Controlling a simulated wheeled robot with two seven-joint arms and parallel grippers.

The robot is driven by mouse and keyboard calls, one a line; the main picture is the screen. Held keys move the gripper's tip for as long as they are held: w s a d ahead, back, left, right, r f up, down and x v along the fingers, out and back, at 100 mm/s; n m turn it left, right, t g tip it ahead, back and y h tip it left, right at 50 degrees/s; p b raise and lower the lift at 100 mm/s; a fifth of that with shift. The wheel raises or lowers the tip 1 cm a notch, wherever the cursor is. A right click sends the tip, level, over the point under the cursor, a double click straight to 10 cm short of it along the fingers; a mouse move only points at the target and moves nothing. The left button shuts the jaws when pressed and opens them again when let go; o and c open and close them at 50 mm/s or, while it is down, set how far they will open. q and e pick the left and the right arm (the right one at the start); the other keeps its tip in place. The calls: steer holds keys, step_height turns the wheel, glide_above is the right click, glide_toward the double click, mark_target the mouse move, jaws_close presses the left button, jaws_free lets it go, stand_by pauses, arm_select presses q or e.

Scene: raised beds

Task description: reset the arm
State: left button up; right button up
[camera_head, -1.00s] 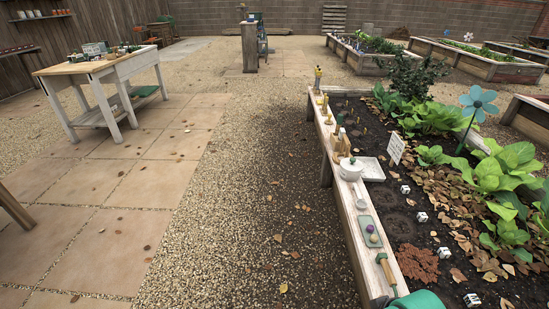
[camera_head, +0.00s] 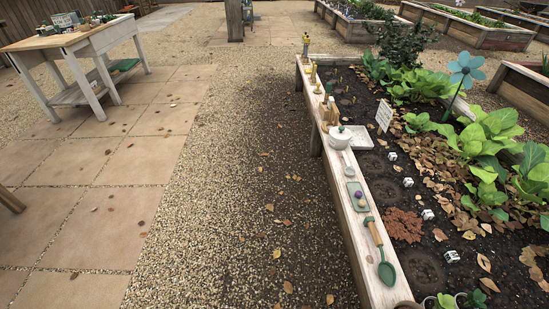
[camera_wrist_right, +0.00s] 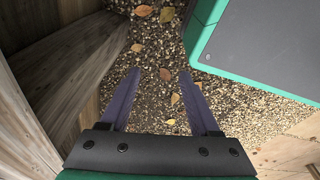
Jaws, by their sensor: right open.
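My right gripper (camera_wrist_right: 159,74) shows in the right wrist view. It is open and empty, its two dark fingers apart over gravel with fallen leaves. Neither gripper shows in the head view, and my left gripper is in no view. The wooden side of a bed (camera_wrist_right: 62,65) stands close to the left of the right gripper.
The raised bed (camera_head: 343,222) runs along the right, with a trowel (camera_head: 380,250), a small tray (camera_head: 357,196) and a white pot (camera_head: 340,137) on its rim. A potting table (camera_head: 82,42) stands back left. The gravel path (camera_head: 240,220) between is clear.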

steer(key=s+d+f, duration=0.2)
steer(key=s+f, duration=0.3)
steer(key=s, duration=0.4)
step_height(320, 180, up, 14)
steer(key=p, duration=1.3)
steer(key=shift+s+f+g+p, duration=0.25)
steer(key=shift+s+g+p, duration=0.1)
steer(key=shift+g, duration=0.05)
